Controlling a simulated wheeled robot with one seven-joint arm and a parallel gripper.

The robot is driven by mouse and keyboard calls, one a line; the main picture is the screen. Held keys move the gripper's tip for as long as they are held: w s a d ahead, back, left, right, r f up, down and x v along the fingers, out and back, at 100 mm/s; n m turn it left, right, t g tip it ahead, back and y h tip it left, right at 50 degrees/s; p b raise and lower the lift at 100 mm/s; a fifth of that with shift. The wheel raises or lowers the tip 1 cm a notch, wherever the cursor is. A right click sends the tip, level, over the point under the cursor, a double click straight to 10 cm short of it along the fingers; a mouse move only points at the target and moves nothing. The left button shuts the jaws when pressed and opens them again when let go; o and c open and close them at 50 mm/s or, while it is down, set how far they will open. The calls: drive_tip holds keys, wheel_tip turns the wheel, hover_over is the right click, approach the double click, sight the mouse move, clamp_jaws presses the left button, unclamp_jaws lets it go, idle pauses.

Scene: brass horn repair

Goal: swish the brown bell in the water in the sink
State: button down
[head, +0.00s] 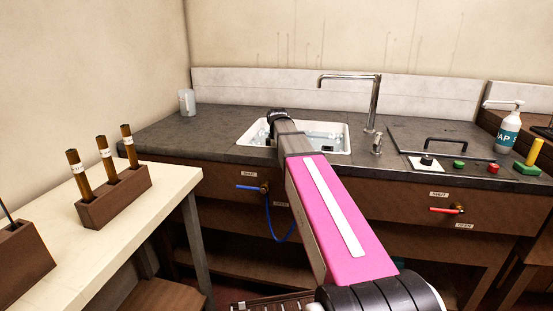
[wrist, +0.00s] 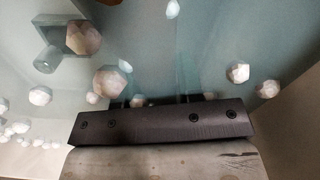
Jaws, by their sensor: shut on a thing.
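The white sink (head: 342,137) is set into the dark counter, with my arm reaching over its front edge. My gripper (head: 278,117) is at the left part of the sink, low in the basin; its fingertips are hidden in the head view. In the wrist view my gripper (wrist: 163,101) is amid pale blue-grey water (wrist: 200,50) with several whitish, faceted bubbles (wrist: 112,81). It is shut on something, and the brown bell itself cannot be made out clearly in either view.
A metal tap (head: 373,100) stands behind the sink. A blue-handled valve (head: 250,187) and a red-handled valve (head: 446,210) are on the cabinet front. A rack (head: 116,197) of brown tubes stands on the left table.

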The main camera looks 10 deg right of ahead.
drive_tip(key=shift+w+a, duration=0.1)
drive_tip(key=shift+a, duration=0.05)
drive_tip(key=shift+w+a, duration=0.25)
drive_tip(key=shift+a, duration=0.4)
drive_tip(key=shift+w+a, duration=0.25)
drive_tip(key=shift+a, duration=0.35)
drive_tip(key=shift+s+d, duration=0.1)
drive_tip(key=shift+d, duration=0.15)
drive_tip(key=shift+s+d, duration=0.25)
drive_tip(key=shift+d, duration=0.35)
drive_tip(key=shift+s+d, duration=0.25)
drive_tip(key=shift+d, duration=0.3)
drive_tip(key=shift+a, duration=0.15)
drive_tip(key=shift+w+a, duration=0.3)
drive_tip(key=shift+a, duration=0.35)
drive_tip(key=shift+w+a, duration=0.3)
drive_tip(key=shift+a, duration=0.3)
drive_tip(key=shift+s+d, duration=0.1)
drive_tip(key=shift+d, duration=0.1)
drive_tip(key=shift+s+d, duration=0.25)
drive_tip(key=shift+d, duration=0.35)
drive_tip(key=shift+s+d, duration=0.25)
drive_tip(key=shift+d, duration=0.35)
drive_tip(key=shift+a, duration=0.1)
